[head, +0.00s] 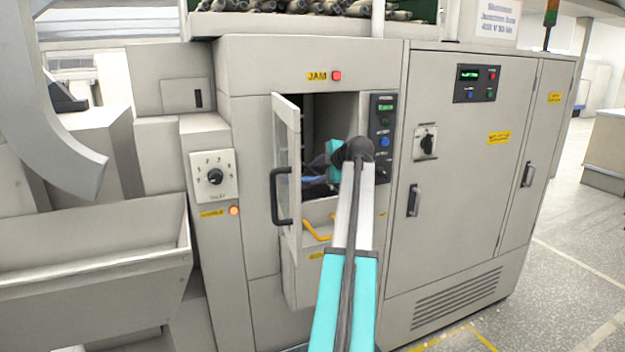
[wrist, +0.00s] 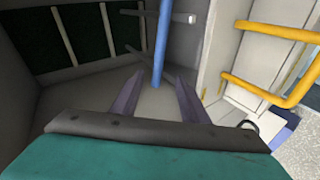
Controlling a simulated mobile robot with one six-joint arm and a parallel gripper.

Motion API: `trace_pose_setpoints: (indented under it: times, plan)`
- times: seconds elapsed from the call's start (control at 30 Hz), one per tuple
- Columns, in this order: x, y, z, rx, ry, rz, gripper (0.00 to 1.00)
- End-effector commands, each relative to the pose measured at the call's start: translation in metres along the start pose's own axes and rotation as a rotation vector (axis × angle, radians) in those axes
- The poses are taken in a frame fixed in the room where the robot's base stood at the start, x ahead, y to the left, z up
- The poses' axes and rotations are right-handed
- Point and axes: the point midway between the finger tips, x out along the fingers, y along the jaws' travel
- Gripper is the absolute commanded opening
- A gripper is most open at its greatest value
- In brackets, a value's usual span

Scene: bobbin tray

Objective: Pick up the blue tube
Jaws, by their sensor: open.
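The blue tube (wrist: 161,42) shows in the wrist view, running from the top edge down to between my fingertips. My gripper (wrist: 156,82) is open, with one dark finger on each side of the tube's lower end. I cannot tell whether either finger touches it. In the head view my arm reaches into the open compartment of the grey machine (head: 260,60). My gripper's fingers and the tube cannot be made out clearly there.
The compartment door (head: 287,150) stands open left of my arm. A yellow rail (wrist: 275,32) runs at the right in the wrist view. A pale-ended rod (wrist: 192,18) lies across near the tube. A control panel (head: 383,140) is right of the opening.

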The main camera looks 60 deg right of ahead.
Motion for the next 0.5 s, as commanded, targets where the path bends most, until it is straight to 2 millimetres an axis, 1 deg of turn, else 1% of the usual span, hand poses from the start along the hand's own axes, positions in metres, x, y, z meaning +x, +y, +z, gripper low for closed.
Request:
trace_pose_setpoints:
  times: [0.1, 0.3, 0.4, 0.5]
  plan:
    - [0.018, 0.002, 0.001, 0.001, 0.000, -0.001, 0.41]
    - [0.042, 0.002, 0.001, 0.001, 0.000, -0.001, 0.41]
    - [0.048, 0.001, 0.001, 0.001, -0.001, 0.001, 0.41]
    - [0.050, 0.001, 0.001, 0.000, -0.002, 0.002, 0.41]
